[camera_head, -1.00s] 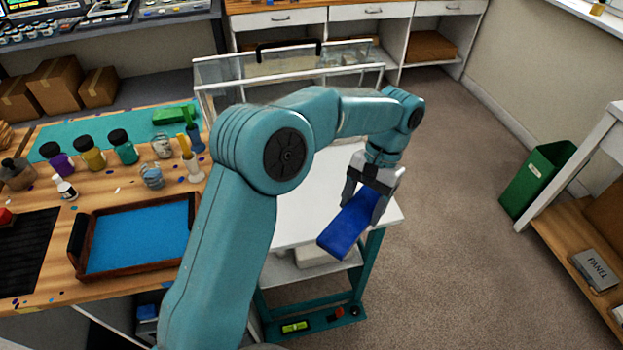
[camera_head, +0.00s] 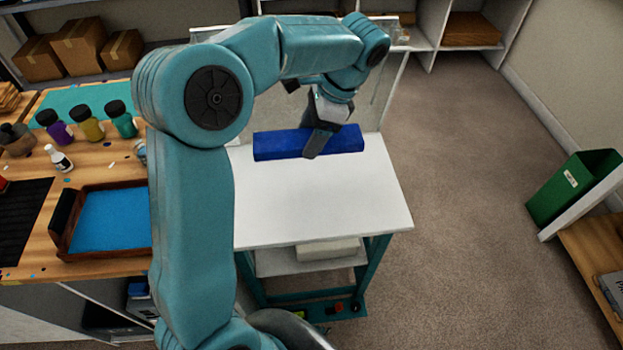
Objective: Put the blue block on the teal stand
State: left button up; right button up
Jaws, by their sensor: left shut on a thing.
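The blue block (camera_head: 277,145) is a long bar, lying roughly level and crosswise in the head view. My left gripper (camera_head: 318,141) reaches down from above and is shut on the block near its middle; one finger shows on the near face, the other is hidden. The teal stand (camera_head: 322,205) has a white top and teal legs. The block is over the back part of that top; I cannot tell whether it touches it. My right gripper is not in view.
A clear-walled tank (camera_head: 388,90) stands behind the stand. The wooden bench at left holds a blue-lined tray (camera_head: 107,222) and several bottles. A green bin (camera_head: 572,187) is at right. The front of the white top is bare, and the carpet to its right is clear.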

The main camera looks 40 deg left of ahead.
aim_at(306, 189)
pick_arm(q)
notch_tip(306, 189, down, 14)
jog(key=shift+d+f+b, duration=0.15)
jog(key=shift+b, duration=0.15)
jog(key=shift+f, duration=0.2)
jog(key=shift+f, duration=0.1)
jog(key=o, duration=1.4)
